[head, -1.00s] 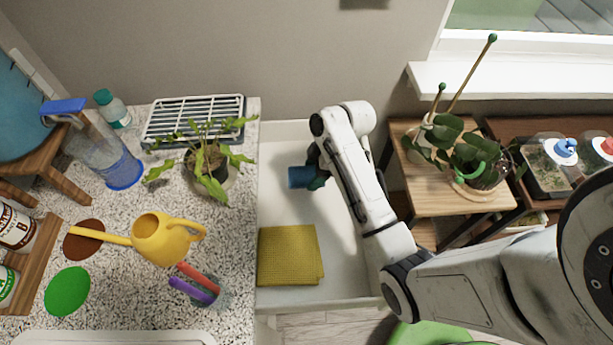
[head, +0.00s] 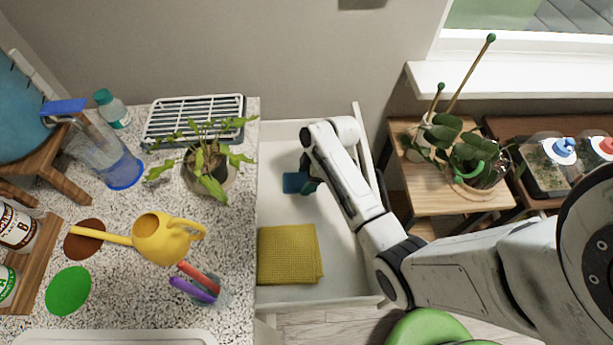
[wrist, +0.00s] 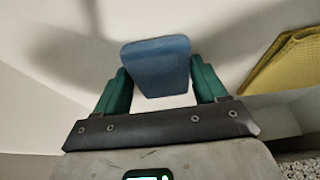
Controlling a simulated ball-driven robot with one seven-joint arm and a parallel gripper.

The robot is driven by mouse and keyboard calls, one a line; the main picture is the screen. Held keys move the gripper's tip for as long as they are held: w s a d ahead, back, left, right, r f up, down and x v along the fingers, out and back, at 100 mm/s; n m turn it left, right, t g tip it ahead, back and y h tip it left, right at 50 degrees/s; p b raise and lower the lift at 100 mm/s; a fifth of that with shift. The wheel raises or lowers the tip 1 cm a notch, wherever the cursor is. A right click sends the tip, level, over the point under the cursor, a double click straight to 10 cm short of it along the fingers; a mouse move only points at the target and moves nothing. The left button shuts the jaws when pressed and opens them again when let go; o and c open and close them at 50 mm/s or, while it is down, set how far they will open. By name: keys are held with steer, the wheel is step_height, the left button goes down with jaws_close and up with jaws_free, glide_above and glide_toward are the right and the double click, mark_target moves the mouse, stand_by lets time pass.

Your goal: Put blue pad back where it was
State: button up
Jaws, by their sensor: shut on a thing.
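The blue pad (head: 292,183) is over the upper part of the open white drawer (head: 335,275) in the head view. In the wrist view the pad (wrist: 158,66) stands up between the two green fingers of my gripper (wrist: 160,84), which is shut on it. In the head view my gripper (head: 306,184) is mostly hidden by my arm; a dark green finger shows just right of the pad. I cannot tell whether the pad touches the drawer floor.
A folded yellow cloth (head: 288,254) lies in the drawer's lower part. On the counter left of it stand a leafy potted plant (head: 212,172), a yellow watering can (head: 158,238) and red and purple handled tools (head: 193,290). The drawer floor between pad and cloth is bare.

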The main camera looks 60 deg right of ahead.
steer(key=o, duration=1)
steer(key=v, duration=1.2)
steer(key=s+a+f+m+g, duration=0.1)
steer(key=s+a+m, duration=0.1)
steer(key=a, duration=0.3)
steer(key=s+a+f+m, duration=0.1)
steer(key=s+a+f, duration=0.15)
steer(key=a, duration=0.25)
steer(key=s+a+m+h, duration=0.1)
steer(key=s+a, duration=0.1)
steer(key=s, duration=0.1)
steer(key=s+a+r+m+g+h, duration=0.1)
steer(key=s+a+m, duration=0.1)
steer(key=s, duration=0.2)
steer(key=s+a+r+m+h, duration=0.1)
steer(key=s+a+m, duration=0.1)
steer(key=s, duration=0.2)
steer(key=shift+a+g, duration=0.3)
steer(key=shift+a, duration=0.05)
